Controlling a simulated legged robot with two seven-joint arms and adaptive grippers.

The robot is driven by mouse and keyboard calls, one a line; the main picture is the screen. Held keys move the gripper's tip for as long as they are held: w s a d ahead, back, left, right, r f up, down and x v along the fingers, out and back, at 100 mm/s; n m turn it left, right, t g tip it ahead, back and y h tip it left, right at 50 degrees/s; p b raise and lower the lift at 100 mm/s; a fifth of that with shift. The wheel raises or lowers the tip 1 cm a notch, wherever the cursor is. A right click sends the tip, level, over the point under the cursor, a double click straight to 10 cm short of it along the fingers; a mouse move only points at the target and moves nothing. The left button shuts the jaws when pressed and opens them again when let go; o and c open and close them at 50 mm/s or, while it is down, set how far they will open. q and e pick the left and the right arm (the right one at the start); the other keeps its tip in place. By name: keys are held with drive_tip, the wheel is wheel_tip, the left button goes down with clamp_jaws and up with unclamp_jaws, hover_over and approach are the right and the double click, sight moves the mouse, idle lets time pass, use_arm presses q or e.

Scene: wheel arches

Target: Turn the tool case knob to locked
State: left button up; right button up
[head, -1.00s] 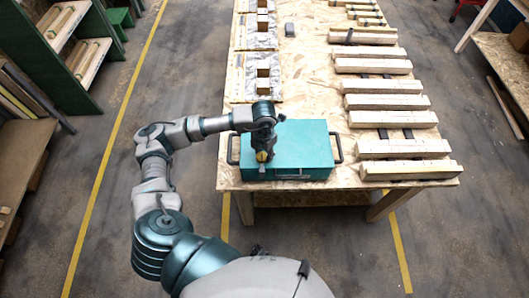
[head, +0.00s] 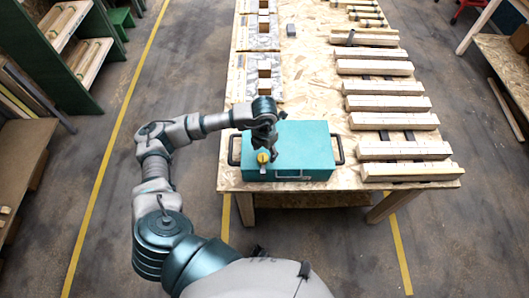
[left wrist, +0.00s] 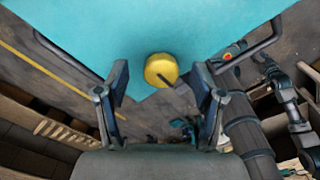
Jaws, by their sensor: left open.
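The teal tool case (head: 310,148) lies flat near the front edge of the table. Its round yellow knob (head: 263,158) is on the left part of the lid. In the left wrist view the knob (left wrist: 158,68) carries a dark bar pointing to the lower right. My left gripper (head: 273,150) is over the lid, close beside the knob in the head view. In the left wrist view its fingers are apart, one on each side of the knob, with gaps on both sides. I cannot tell the height of the fingertips above the lid. My right gripper is not in view.
The case has dark side handles (head: 338,148). Pale wooden bars (head: 404,149) lie in a row on the right of the chipboard table (head: 312,75). Foil-covered panels with blocks lie at the back left. A small grey block (head: 289,30) lies behind the case.

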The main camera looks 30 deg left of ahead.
sight(264, 154)
use_arm(q)
wheel_tip(264, 154, up, 10)
idle(0.3)
idle(0.4)
